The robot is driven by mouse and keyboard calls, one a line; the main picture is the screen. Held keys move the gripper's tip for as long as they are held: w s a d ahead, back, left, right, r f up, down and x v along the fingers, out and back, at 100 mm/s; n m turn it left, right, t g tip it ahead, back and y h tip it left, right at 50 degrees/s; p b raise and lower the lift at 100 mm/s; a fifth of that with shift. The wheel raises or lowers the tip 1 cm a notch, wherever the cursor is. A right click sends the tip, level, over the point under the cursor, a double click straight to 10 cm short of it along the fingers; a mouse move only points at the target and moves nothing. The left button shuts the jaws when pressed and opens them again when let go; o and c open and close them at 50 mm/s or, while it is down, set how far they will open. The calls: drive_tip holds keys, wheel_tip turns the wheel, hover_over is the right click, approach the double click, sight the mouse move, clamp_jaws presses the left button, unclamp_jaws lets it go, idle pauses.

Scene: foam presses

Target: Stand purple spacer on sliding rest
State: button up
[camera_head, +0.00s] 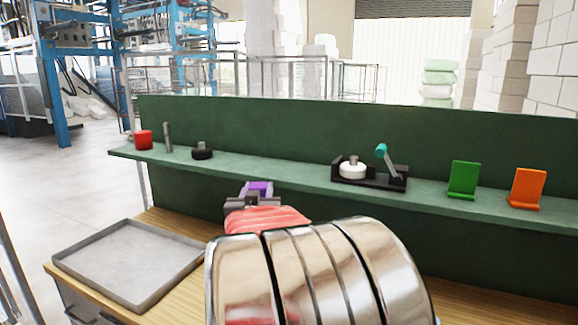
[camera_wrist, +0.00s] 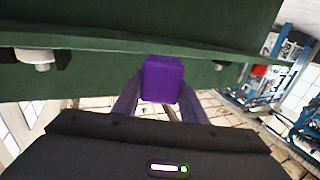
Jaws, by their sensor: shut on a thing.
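The purple spacer (camera_head: 260,187) is a small block held in my gripper (camera_head: 252,199), in front of the green shelf and near the height of its front edge. In the wrist view the purple spacer (camera_wrist: 162,79) sits between the two fingers of my gripper (camera_wrist: 160,92), which are shut on it. The green shelf edge lies behind it there. I cannot tell for sure which thing is the sliding rest. A black base with a white disc (camera_head: 352,171) and a teal-knobbed lever (camera_head: 381,149) stands on the shelf to the right of my gripper.
The green shelf (camera_head: 290,178) also holds a red cup-like piece (camera_head: 143,140), a grey pin (camera_head: 167,137), a black round piece (camera_head: 202,153), a green stand (camera_head: 463,179) and an orange stand (camera_head: 528,187). The shelf is bare behind my gripper. A grey tray (camera_head: 128,256) lies empty at the left.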

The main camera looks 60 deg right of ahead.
drive_tip(key=w+a+f+n+t+y, duration=0.2)
drive_tip(key=w+a+f+y, duration=0.3)
drive_tip(key=a, duration=1)
drive_tip(key=w+a+f+n+t+y, duration=0.3)
drive_tip(key=w+a+f+n+y, duration=0.2)
drive_tip(key=a+f, duration=0.7)
drive_tip(key=w+a+f+n+t+y, duration=0.3)
drive_tip(key=a+f, duration=0.5)
drive_tip(key=a, duration=1.2)
drive_tip(key=w+n+y, duration=0.1)
drive_tip(key=w+y, duration=0.1)
drive_tip(key=w, duration=0.1)
drive_tip(key=shift+w+a+f, duration=0.25)
drive_tip(key=shift+f, duration=0.15)
drive_tip(key=shift+w, duration=0.15)
